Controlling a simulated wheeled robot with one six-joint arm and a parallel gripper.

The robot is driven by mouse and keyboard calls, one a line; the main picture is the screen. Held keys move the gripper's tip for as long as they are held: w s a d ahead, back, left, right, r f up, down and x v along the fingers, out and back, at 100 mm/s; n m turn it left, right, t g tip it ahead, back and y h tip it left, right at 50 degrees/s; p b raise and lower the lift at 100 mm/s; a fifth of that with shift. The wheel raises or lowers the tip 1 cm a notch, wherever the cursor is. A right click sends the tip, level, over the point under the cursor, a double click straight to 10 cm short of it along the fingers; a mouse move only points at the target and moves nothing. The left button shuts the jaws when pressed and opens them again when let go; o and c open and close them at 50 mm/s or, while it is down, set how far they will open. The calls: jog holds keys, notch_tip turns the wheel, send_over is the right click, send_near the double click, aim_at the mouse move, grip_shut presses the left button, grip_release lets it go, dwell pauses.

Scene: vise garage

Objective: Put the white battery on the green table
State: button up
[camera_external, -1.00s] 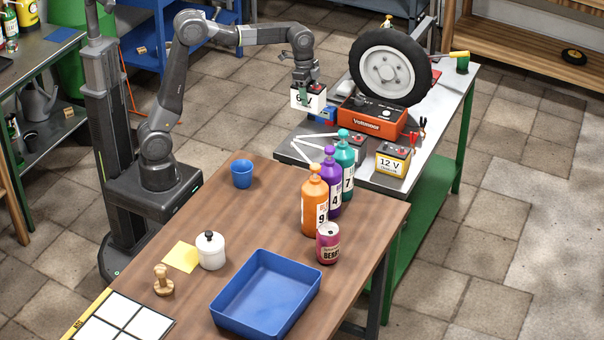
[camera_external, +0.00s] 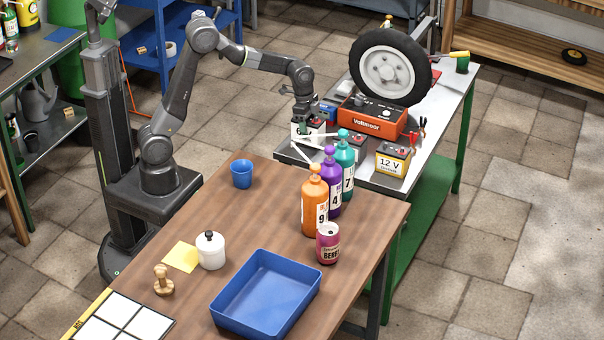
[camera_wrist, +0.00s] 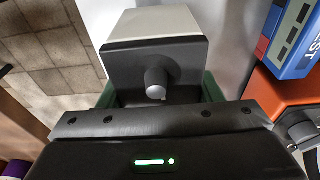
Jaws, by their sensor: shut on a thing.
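The white battery (camera_external: 298,136), with a dark top, is in my gripper (camera_external: 303,120) at the left end of the green table (camera_external: 442,108). That table has a grey metal top and green legs. In the wrist view the battery (camera_wrist: 160,25) sits between the green jaw pads of my gripper (camera_wrist: 158,95), its grey post facing the camera. The pale tabletop (camera_wrist: 228,35) shows beside it. I cannot tell whether the battery's underside touches the top.
White bars (camera_external: 318,138) lie close to the battery. An orange Voltmaar unit (camera_external: 372,122), a wheel (camera_external: 390,68), a dark battery (camera_external: 347,146) and a yellow 12 V battery (camera_external: 393,160) crowd the tabletop. Several bottles (camera_external: 314,205) stand on the wooden table (camera_external: 215,215).

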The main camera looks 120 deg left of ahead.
jog(key=shift+f, duration=0.9)
jog(key=shift+f, duration=0.15)
jog(key=o, duration=1.8)
jog(key=shift+c, duration=0.2)
jog(key=r, duration=0.4)
jog(key=s+r+p, duration=0.1)
jog(key=r, duration=0.3)
jog(key=r+p, duration=0.1)
jog(key=r, duration=0.3)
jog(key=shift+s, duration=0.4)
